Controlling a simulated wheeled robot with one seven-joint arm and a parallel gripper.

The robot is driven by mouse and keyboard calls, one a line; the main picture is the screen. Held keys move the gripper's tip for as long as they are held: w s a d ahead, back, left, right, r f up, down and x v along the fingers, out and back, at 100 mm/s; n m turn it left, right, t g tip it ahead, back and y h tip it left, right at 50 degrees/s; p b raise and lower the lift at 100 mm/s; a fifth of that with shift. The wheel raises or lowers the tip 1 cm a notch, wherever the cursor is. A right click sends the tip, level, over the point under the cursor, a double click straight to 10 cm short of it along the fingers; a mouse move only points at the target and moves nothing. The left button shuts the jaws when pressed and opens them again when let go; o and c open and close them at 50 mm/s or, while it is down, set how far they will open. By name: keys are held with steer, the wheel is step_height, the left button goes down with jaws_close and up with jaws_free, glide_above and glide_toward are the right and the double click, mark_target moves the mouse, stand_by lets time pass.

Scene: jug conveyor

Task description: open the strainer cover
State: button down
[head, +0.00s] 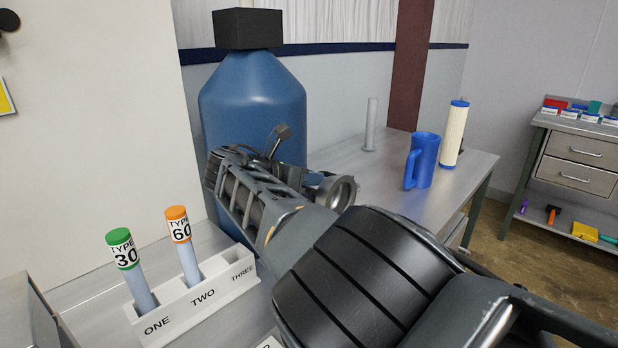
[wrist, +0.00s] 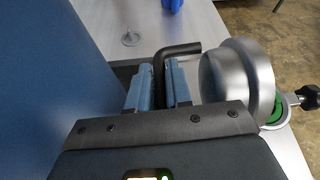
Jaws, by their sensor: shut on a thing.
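In the wrist view, my gripper (wrist: 160,78) is shut on a black bent handle (wrist: 184,48). The handle rises between the two blue-grey fingers and bends right towards the round silver strainer cover (wrist: 240,82). The cover is just right of the fingers. A green ring (wrist: 275,112) shows partly behind its lower right edge, with a black clamp knob (wrist: 307,97) beyond. I cannot tell how far the cover is lifted from its seat. In the head view, round metal strainer parts (head: 340,192) show beside my arm, which hides the fingers and handle.
A large blue tank (head: 252,100) stands close to the left of my gripper. A white rack (head: 195,305) holds green-capped and orange-capped tubes; slot three looks empty. A blue jug (head: 421,160), a white filter cylinder (head: 454,135) and a grey post (head: 371,125) stand on the bench.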

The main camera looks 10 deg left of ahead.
steer(key=shift+s+f, duration=0.2)
steer(key=shift+f, duration=0.4)
steer(key=c, duration=1.1)
jaws_free()
steer(key=shift+d, duration=0.1)
steer(key=v, duration=0.2)
steer(key=p+v, duration=0.1)
steer(key=v, duration=0.2)
steer(key=p+v, duration=0.1)
steer(key=v, duration=0.2)
steer(key=shift+w+r, duration=0.2)
steer(key=shift+r, duration=0.25)
